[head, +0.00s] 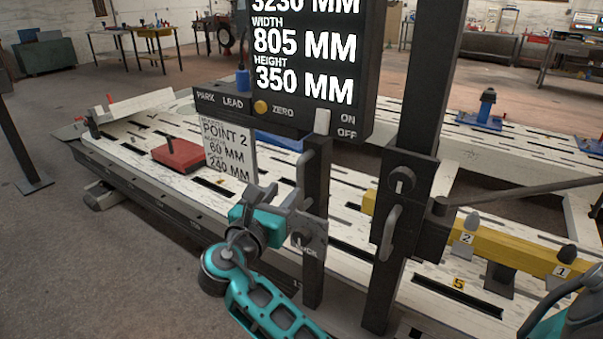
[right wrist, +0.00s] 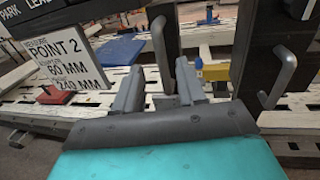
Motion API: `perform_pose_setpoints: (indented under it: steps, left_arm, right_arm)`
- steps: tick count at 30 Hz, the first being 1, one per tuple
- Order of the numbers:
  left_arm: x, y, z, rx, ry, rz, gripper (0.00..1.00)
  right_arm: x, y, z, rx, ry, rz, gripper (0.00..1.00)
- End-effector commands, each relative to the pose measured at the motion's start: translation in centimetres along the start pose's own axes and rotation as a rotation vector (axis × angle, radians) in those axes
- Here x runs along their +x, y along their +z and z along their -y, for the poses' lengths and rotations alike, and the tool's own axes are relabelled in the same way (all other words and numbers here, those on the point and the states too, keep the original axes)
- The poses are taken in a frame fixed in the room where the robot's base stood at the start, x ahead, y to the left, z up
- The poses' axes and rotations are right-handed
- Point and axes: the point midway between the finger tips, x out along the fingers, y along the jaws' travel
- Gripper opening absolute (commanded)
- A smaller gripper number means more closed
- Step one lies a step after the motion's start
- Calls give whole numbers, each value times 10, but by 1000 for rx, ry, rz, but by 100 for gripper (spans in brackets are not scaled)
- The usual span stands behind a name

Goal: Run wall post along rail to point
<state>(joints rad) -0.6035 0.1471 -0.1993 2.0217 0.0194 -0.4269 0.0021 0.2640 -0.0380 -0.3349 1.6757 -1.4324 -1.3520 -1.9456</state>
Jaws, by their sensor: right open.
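Two dark uprights stand at the bench's front: a short post (head: 316,235) under the display, with a grey handle (head: 310,163), and a tall post (head: 425,80) with another handle (head: 390,232). I cannot tell which is the wall post. My right gripper (head: 290,202) is open beside the short post. In the right wrist view the short post's handle (right wrist: 160,42) appears between the open fingertips (right wrist: 160,72); contact is unclear. The card reading POINT 2, 60 MM and 240 MM (head: 228,150) stands left of the short post. My left gripper is not in view.
The display (head: 305,60) reads width 805 and height 350 MM. A slotted white bench (head: 130,150) carries a red block (head: 180,155). A yellow beam (head: 500,245) with tags 1 and 2 lies right of the tall post.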

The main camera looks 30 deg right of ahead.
Motion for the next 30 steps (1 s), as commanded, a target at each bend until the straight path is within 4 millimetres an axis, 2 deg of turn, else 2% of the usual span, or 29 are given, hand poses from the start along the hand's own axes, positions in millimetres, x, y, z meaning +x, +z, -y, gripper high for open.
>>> perform_pose_setpoints:
  steps: [1,6,12,18,26,30]
  left_arm:
    - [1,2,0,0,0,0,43]
    - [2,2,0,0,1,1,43]
    - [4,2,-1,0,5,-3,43]
    - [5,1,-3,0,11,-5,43]
    - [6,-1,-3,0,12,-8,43]
    - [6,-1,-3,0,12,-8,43]
  right_arm:
    - [12,-1,0,-2,-2,4,40]
    - [49,-1,0,1,-2,2,40]
    - [81,-1,0,0,0,0,40]
    - [95,-1,0,1,2,-2,40]
    - [96,-1,0,2,2,-2,40]
    - [96,-1,0,2,2,-2,30]
